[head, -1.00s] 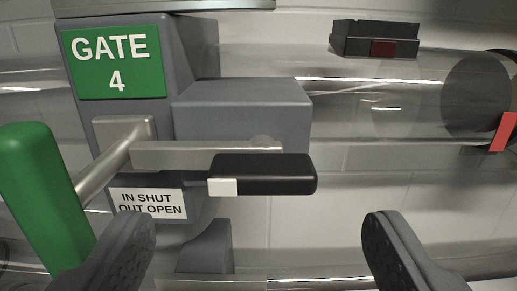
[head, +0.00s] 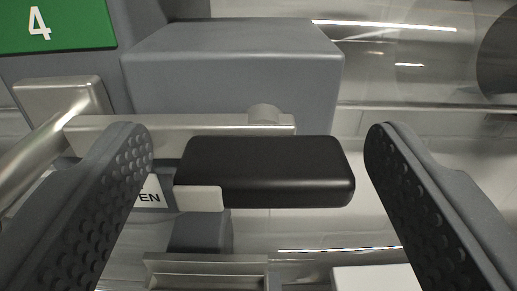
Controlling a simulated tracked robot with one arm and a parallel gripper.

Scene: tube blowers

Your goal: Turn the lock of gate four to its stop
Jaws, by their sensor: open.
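The gate four lock shows a black handle (head: 268,172) with a white end patch (head: 198,199), lying level across the front of the grey gate housing (head: 235,65). It sits at the end of a metal bar (head: 185,135) with a round pin above. The green gate sign (head: 55,24) shows a 4 at top left. My gripper (head: 258,150) is open, with one ridged finger on each side of the black handle. The right finger is apart from the handle's right end. The left finger covers part of the bar and the label; I cannot tell whether it touches anything.
A bare metal rod (head: 35,160) runs off to the left from a square metal block (head: 62,100). A clear tube (head: 410,50) runs to the right behind the housing. A metal bracket (head: 205,268) and a white block (head: 378,280) are low in view.

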